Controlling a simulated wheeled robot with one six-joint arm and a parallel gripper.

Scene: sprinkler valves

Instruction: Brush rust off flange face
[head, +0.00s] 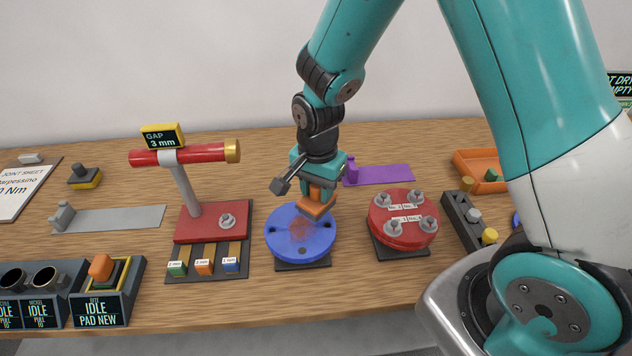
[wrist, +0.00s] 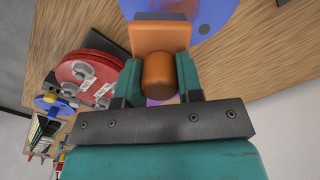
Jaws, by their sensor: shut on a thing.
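The blue flange (head: 287,242) lies flat on a dark square base, with a brown-orange rust patch (head: 302,229) on its face and dark holes around it. My gripper (head: 321,190) is shut on an orange brush (head: 316,209) over the right back part of the flange. In the wrist view the gripper (wrist: 160,85) has the brush's round orange handle (wrist: 159,72) between its fingers, with the flat orange head (wrist: 160,36) beyond. Part of the blue flange (wrist: 205,10) shows behind the head. The brush's underside is hidden, so I cannot tell whether it touches the face.
A red flange with bolts (head: 402,240) stands close on the right. A red gauge stand (head: 212,222) reading "GAP 3 mm" stands on the left, with coloured blocks in front. A purple strip (head: 385,175) lies behind. An orange tray (head: 470,165) is at the back right.

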